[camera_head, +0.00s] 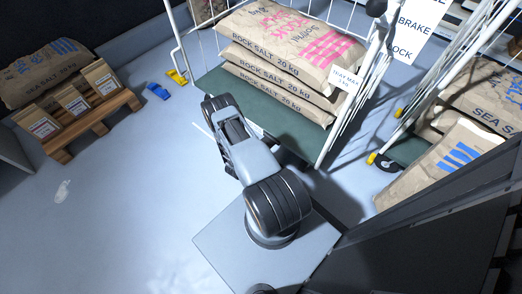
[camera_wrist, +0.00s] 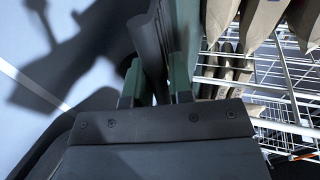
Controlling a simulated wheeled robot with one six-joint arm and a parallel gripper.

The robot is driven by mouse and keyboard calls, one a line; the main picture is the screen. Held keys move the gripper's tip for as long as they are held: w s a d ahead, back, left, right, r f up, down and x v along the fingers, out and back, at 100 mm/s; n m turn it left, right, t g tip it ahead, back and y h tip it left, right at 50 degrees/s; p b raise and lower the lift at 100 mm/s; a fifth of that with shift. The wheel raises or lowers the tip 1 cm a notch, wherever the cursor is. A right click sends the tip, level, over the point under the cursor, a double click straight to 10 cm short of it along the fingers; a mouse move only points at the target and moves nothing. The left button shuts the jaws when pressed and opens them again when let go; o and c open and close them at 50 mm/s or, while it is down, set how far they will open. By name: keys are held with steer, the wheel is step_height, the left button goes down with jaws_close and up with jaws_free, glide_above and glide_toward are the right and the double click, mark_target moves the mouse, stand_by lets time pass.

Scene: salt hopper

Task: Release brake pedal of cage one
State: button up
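The nearer roll cage, with a green deck (camera_head: 215,86) and white wire sides, carries stacked rock salt sacks (camera_head: 290,50). I cannot read a number on it. Its brake pedal is not clearly visible in the head view; my arm covers the front edge of the deck. In the wrist view my gripper (camera_wrist: 157,82) has its two dark green fingers apart. A dark grey bar (camera_wrist: 152,40) shows between and beyond them; I cannot tell what it is or whether it touches them. The cage's wires and sacks (camera_wrist: 255,25) are at right.
A second cage at right has sea salt sacks (camera_head: 455,160) and a yellow caster part (camera_head: 371,158). A pallet (camera_head: 85,128) with bags stands at left. Small blue (camera_head: 157,91) and yellow (camera_head: 177,77) pieces lie near the cage's left side. The left floor is mostly clear.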

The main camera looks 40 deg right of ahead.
steer(key=o, duration=0.4)
steer(key=p+v, duration=0.3)
steer(key=v, duration=1)
steer(key=shift+a+r, duration=0.2)
steer(key=shift+a, duration=0.15)
steer(key=shift+p, duration=0.3)
steer(key=w+a+r+m+g+y+p, duration=0.15)
steer(key=r+m+p, duration=0.65)
steer(key=r, duration=1.1)
steer(key=w+a+r+m+g+y+p, duration=0.1)
steer(key=w+r+m+g+y+p, duration=0.2)
steer(key=r+m+p, duration=1.05)
steer(key=s+a+r+m+t+y+p, duration=0.2)
steer(key=r+m, duration=0.3)
steer(key=r, duration=0.9)
steer(key=s+a+r+m+t+y+p, duration=0.2)
steer(key=s+a+r+m+y+p, duration=0.1)
steer(key=r, duration=1.1)
steer(key=s+a+r+m+t+y+p, duration=0.3)
steer(key=r+m, duration=0.4)
steer(key=r, duration=0.7)
steer(key=shift+s+a+r+m+y, duration=0.1)
steer(key=shift+a+r+m+y, duration=0.05)
steer(key=shift+a+y, duration=0.3)
steer(key=shift+s+a+r+m+y, duration=0.1)
steer(key=shift+a+r+y, duration=0.05)
steer(key=shift+a+y, duration=0.25)
